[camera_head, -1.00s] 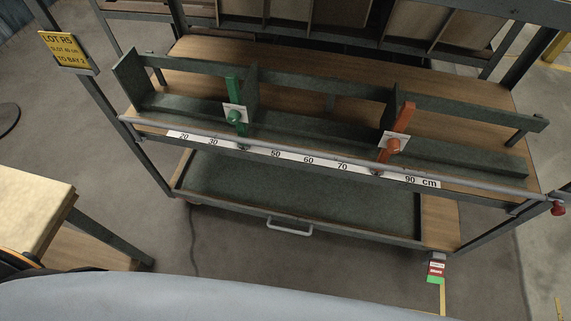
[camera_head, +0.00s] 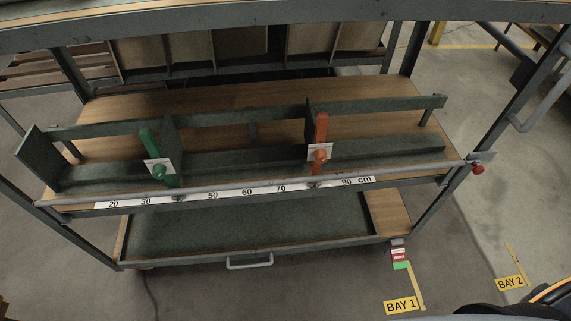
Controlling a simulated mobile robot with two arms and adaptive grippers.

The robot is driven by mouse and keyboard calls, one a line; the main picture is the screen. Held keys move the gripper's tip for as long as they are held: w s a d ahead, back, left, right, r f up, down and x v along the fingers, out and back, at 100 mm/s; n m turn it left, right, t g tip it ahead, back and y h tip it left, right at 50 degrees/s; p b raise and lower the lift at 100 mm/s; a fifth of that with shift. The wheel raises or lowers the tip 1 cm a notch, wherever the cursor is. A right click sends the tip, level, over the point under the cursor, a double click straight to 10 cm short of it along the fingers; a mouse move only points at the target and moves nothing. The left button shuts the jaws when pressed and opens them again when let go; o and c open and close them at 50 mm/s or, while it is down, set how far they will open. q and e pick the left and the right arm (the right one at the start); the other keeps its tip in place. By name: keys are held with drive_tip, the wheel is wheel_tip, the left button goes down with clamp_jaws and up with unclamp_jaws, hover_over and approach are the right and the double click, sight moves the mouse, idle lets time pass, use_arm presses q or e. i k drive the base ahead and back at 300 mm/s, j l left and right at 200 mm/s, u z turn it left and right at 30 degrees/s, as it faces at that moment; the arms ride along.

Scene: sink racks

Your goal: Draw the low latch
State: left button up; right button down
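The rack (camera_head: 250,188) stands in front of me with a wooden shelf and a grey front rail. A red knob (camera_head: 478,169) sits at the right end of that rail. Lower down, at the right corner of the lower tray, is a small grey fitting (camera_head: 397,242) with a red, white and green tag (camera_head: 400,258) below it. I cannot tell for sure which of these is the low latch. Neither of my grippers is in view.
A green lever (camera_head: 150,148) and an orange lever (camera_head: 321,135) stand at dividers above a centimetre scale. The lower tray (camera_head: 250,226) has a pull handle (camera_head: 250,262). Floor signs read BAY 1 (camera_head: 401,305) and BAY 2 (camera_head: 510,283). Floor right of the rack is clear.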

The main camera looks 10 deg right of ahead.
sight(477, 170)
drive_tip(key=z, duration=1.85)
